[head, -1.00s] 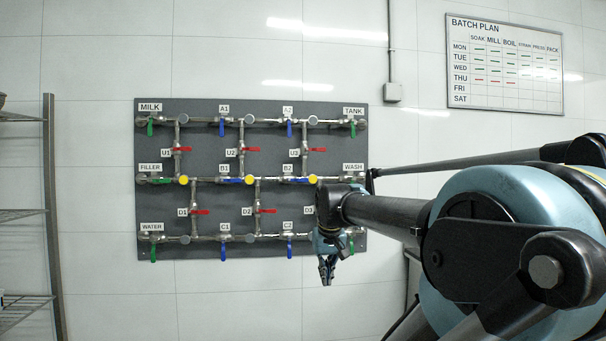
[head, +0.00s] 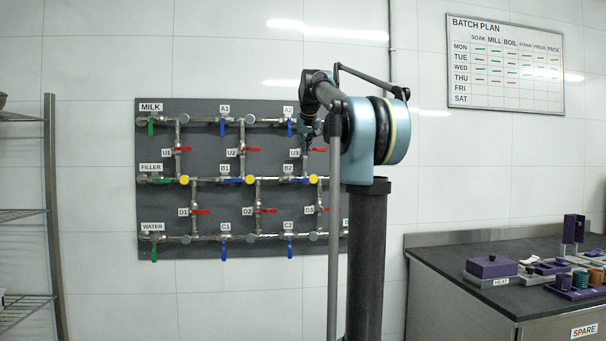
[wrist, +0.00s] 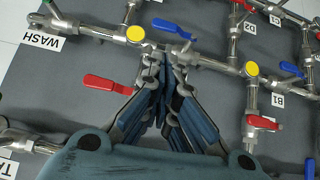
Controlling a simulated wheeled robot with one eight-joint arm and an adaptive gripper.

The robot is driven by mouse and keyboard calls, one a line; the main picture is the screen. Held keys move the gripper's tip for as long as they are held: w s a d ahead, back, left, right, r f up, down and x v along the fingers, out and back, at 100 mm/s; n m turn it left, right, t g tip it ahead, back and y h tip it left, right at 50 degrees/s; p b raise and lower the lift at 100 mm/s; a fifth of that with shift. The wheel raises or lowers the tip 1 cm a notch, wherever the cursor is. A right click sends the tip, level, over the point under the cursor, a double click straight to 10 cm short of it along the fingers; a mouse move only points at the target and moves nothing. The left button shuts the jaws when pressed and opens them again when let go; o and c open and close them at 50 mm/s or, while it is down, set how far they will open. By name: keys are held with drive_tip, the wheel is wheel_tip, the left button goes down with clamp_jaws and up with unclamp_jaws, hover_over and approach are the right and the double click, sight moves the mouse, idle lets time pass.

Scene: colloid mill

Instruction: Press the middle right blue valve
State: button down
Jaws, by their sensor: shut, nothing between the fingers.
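The middle right blue valve, labelled B2, shows its blue handle (head: 297,181) lying level along the middle pipe row, left of a yellow disc (head: 313,180). In the wrist view this blue handle (wrist: 172,28) lies just beyond my fingertips, and its label is hidden. My gripper (wrist: 164,58) is shut and empty, its tips close to the pipe beside the handle; I cannot tell whether they touch. In the head view my gripper (head: 309,140) is small and dark in front of the upper right of the panel, near U3.
The red U3 handle (wrist: 107,84) is close left of my fingers in the wrist view. The blue B1 handle (head: 230,181) is further left on the middle row. My arm hides the panel's right edge. A dark counter (head: 430,242) with purple items stands at right.

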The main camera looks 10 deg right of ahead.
drive_tip(key=shift+w+r, duration=0.9)
hover_over(303, 180)
wheel_tip(303, 180, down, 7)
drive_tip(key=shift+s+d+f, duration=0.1)
drive_tip(key=shift+d+f, duration=0.05)
drive_tip(key=shift+f, duration=1.9)
